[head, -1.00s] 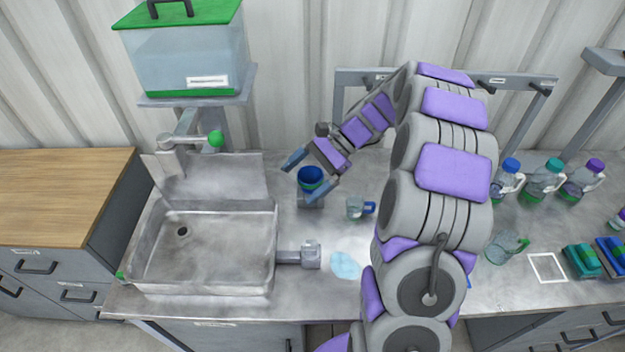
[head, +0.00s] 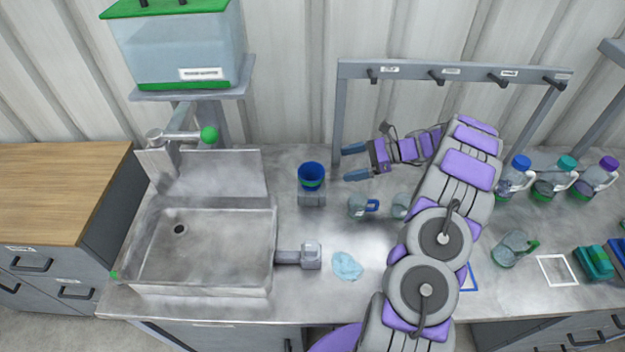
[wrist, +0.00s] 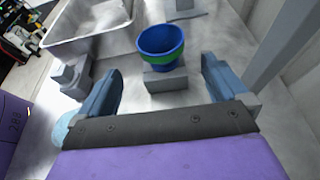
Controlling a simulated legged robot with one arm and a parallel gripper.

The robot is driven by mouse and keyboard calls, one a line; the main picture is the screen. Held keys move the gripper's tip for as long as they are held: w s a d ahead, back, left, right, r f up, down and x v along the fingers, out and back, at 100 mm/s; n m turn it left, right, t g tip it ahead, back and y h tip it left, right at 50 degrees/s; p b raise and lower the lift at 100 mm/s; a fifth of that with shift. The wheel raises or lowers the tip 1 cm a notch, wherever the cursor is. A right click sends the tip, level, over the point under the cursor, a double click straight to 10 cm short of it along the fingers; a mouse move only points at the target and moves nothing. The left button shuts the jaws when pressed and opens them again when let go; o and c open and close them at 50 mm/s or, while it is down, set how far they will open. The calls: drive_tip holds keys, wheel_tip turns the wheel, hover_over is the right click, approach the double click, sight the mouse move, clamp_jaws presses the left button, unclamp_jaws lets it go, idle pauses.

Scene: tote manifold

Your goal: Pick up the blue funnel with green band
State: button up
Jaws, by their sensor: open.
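The blue funnel with a green band (head: 311,175) stands upright, wide mouth up, in a small grey holder (head: 312,198) on the metal counter, right of the sink. In the wrist view the funnel (wrist: 161,46) is ahead of the fingers, above the grey holder block (wrist: 166,80). My gripper (head: 355,162) is open and empty, to the right of the funnel and apart from it. In the wrist view its two blue fingers (wrist: 163,88) are spread wide, pointing toward the funnel. The funnel's lower part is hidden by the holder.
The sink (head: 200,245) with a grey fitting (head: 310,256) lies left. A small beaker with a blue handle (head: 358,206) and a light blue cloth (head: 347,266) are near. A hook rack (head: 450,72) stands behind my arm. Capped bottles (head: 553,180) stand at right.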

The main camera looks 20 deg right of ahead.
sight(306, 173)
drive_tip(key=b+x, duration=0.4)
drive_tip(key=x, duration=1)
drive_tip(key=shift+a, duration=0.15)
drive_tip(key=shift+c, duration=0.2)
drive_tip(key=c, duration=0.8)
drive_tip(key=shift+o, duration=0.2)
drive_tip(key=shift+r, duration=0.1)
